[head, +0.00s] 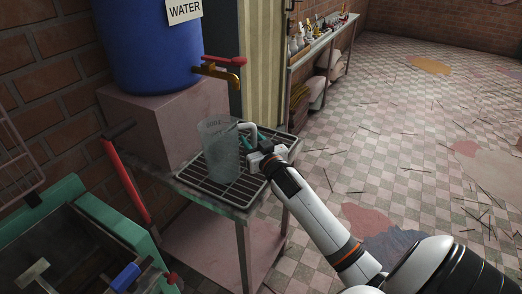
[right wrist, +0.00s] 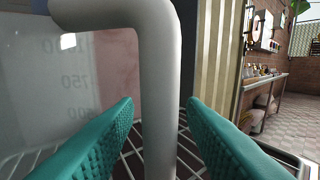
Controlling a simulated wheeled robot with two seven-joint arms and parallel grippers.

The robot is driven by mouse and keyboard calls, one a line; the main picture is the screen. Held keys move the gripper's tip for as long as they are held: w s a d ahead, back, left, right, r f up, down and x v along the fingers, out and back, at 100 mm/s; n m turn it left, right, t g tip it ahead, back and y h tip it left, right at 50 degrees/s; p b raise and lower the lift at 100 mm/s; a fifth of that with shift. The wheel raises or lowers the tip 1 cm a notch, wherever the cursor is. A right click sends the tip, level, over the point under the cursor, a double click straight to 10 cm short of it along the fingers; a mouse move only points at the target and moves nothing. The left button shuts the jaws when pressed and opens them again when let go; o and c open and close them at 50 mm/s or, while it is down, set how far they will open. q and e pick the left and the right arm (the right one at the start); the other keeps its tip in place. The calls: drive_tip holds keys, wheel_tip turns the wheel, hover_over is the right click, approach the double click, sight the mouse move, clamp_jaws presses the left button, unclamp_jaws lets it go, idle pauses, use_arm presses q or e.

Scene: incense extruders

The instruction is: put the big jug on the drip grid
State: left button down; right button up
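The big jug (head: 220,155), clear with printed measuring marks, is upright at the drip grid (head: 254,186) under the tap. Its base appears to rest on the grid bars. In the right wrist view the jug wall (right wrist: 70,90) fills the left side and its thick grey handle (right wrist: 158,70) runs down the middle. My right gripper (head: 247,138) is at the handle side of the jug. Its teal fingers are apart, one on each side of the handle, with a small gap visible on both sides. My left gripper is not in view.
A blue water barrel (head: 150,50) with a brass, red-handled tap (head: 220,73) stands on a pink block (head: 165,120) behind the jug. A green machine (head: 95,235) with a red lever (head: 125,180) is at the left. A shelf with bottles (head: 315,38) stands behind; floor is open at right.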

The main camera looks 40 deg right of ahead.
drive_tip(key=v, duration=1.1)
drive_tip(key=shift+s, duration=0.2)
